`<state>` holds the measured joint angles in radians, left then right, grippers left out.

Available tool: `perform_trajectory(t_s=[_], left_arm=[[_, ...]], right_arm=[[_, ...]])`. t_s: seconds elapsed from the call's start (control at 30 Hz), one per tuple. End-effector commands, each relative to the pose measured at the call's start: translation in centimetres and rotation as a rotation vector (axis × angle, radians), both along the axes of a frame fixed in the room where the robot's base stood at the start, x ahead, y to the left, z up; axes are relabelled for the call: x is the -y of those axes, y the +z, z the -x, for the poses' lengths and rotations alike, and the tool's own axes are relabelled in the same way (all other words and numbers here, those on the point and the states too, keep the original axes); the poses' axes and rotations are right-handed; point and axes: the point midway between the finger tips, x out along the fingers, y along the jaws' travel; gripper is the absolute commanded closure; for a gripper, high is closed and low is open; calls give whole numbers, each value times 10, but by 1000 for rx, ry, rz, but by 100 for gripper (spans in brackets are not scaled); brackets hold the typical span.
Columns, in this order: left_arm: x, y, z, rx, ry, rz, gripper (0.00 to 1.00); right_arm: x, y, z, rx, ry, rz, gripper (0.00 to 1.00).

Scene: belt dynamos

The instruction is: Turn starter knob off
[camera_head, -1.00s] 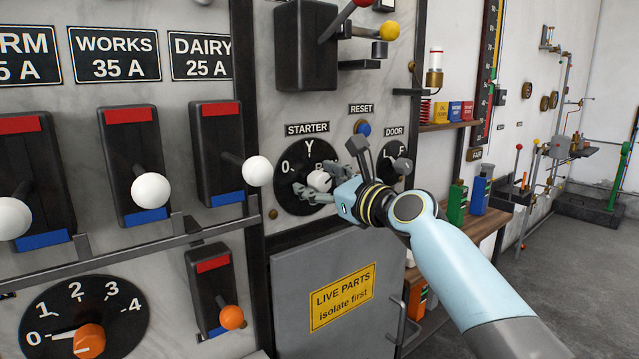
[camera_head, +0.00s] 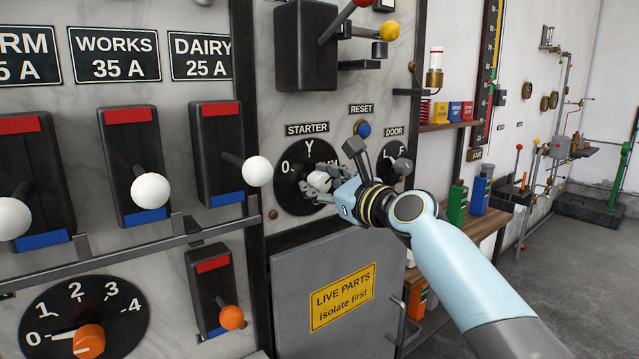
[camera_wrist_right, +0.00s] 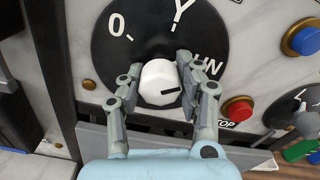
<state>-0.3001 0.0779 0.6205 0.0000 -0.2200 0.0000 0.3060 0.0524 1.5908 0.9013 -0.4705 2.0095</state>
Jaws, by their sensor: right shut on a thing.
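The starter knob (camera_wrist_right: 158,75) is white with a black mark on its face and sits on a round black dial (camera_wrist_right: 110,52) lettered 0, Y and a partly covered word ending in UN. Its mark points to the right, roughly towards that word. My right gripper (camera_head: 322,182) is shut on the knob, one finger on each side, as the right wrist view shows. In the head view the fingers hide most of the knob and the dial's right side. My left gripper is not in view.
A blue reset button (camera_head: 363,129) and the door switch (camera_head: 402,165) are close to the right of the dial. A red stop button (camera_wrist_right: 238,109) is near my fingers. A grey cabinet door (camera_head: 290,290) is below; white-knobbed levers (camera_head: 258,172) stand left.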

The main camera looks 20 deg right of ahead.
Motion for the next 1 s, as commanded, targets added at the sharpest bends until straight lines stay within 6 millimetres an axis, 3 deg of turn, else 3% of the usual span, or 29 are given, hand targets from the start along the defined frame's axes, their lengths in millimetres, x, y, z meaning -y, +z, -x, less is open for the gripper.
perform_trajectory(t_s=[1.0], left_arm=[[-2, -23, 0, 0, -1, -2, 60]], right_arm=[[1, -2, 0, 312, 1, 859, 99]])
